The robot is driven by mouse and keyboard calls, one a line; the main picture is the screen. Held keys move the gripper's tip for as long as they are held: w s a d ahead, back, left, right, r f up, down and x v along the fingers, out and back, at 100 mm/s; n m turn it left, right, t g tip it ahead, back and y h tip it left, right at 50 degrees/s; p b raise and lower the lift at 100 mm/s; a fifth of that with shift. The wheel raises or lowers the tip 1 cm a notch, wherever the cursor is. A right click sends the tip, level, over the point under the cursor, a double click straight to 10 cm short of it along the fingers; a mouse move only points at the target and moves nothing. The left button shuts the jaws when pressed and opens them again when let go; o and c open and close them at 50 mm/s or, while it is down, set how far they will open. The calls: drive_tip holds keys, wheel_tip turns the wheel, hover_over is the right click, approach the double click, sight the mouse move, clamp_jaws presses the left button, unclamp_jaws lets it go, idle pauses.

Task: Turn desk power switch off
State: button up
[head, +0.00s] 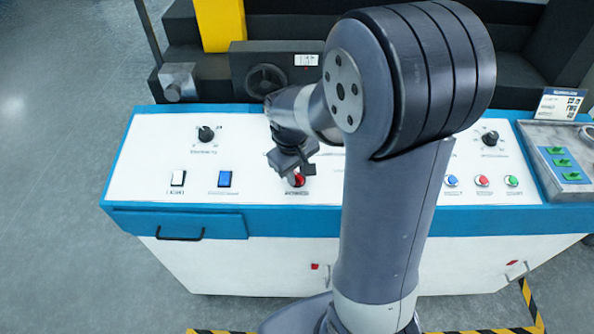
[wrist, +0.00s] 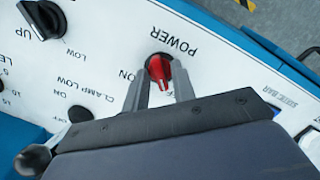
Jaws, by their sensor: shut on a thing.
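The desk power switch is a red rotary knob (wrist: 158,68) on a dark round base, under the upside-down label POWER in the wrist view. In the head view the red knob (head: 297,180) sits on the white panel, partly hidden by my gripper (head: 299,168). In the wrist view my gripper (wrist: 160,80) has one finger on each side of the knob and is shut on it. The knob's handle runs nearly up and down the picture. ON reads to its left; a partly hidden label lies below it.
A black knob (head: 206,134), a white rocker (head: 178,178) and a blue rocker (head: 225,179) lie left of my gripper. Blue, red and green buttons (head: 482,181) lie right of my arm. A black handwheel (head: 266,81) stands behind the panel.

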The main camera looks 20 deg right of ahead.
drive_tip(key=shift+w+r+n, duration=0.1)
drive_tip(key=shift+n, duration=0.4)
drive_tip(key=o, duration=0.7)
drive_tip(key=shift+c, duration=0.2)
wheel_tip(320, 180, up, 11)
drive_tip(key=a, duration=0.1)
drive_tip(key=shift+s+a, duration=0.15)
drive_tip(key=shift+s, duration=0.2)
drive_tip(key=shift+f, duration=0.2)
drive_tip(key=f, duration=0.7)
drive_tip(key=d+f, duration=0.1)
drive_tip(key=f, duration=0.2)
drive_tip(key=shift+w+d+f, duration=0.1)
drive_tip(key=shift+w+f, duration=0.2)
drive_tip(key=shift+f, duration=0.1)
